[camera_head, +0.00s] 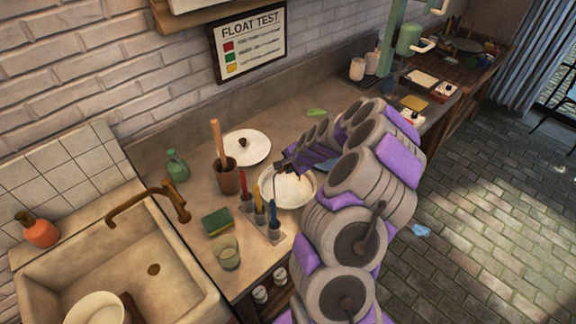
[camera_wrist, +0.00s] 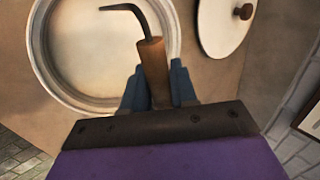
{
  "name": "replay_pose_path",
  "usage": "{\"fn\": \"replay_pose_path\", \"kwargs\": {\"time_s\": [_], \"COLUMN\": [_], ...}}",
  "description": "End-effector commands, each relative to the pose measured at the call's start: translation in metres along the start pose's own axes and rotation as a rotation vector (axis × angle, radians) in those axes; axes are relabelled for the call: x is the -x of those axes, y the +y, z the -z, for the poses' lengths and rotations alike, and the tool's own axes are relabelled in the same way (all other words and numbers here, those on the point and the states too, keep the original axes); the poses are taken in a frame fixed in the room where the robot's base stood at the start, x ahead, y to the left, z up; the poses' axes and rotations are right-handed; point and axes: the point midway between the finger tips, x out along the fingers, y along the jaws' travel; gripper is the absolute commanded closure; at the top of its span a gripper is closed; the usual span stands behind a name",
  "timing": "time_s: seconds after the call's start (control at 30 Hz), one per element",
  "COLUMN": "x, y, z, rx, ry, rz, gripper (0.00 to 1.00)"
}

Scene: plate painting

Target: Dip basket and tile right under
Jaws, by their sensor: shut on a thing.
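My gripper (camera_head: 283,165) is above the wide pale pot (camera_head: 311,199) on the counter. In the wrist view, my gripper's two blue fingers (camera_wrist: 157,84) are shut on the wooden handle of a hooked tool (camera_wrist: 152,62). Its dark bent metal end points away from the fingers over the pot (camera_wrist: 42,72). The pot is open and its inside looks pale and smooth; I cannot tell whether that is liquid. In the head view the thin hook hangs by the pot's left side. I cannot make out a basket or a tile.
A white lid (camera_head: 240,157) with a knob lies behind the pot. A brown crock (camera_head: 228,182), several coloured-handled tools in a rack (camera_head: 272,234), a green sponge (camera_head: 216,221) and a glass (camera_head: 229,254) stand to the left. A sink (camera_head: 125,250) is farther left.

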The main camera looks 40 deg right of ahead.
Motion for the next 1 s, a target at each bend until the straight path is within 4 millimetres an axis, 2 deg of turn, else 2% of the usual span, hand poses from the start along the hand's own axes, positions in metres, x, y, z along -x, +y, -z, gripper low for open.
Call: {"fn": "replay_pose_path", "kwargs": {"time_s": [0.27, 1.0], "x": [0.003, 0.042], "y": [-0.002, -0.028], "z": [0.0, 0.0], "rx": [0.0, 0.0], "ry": [0.0, 0.001], "rz": [0.0, 0.001], "gripper": [1.0, 1.0]}}
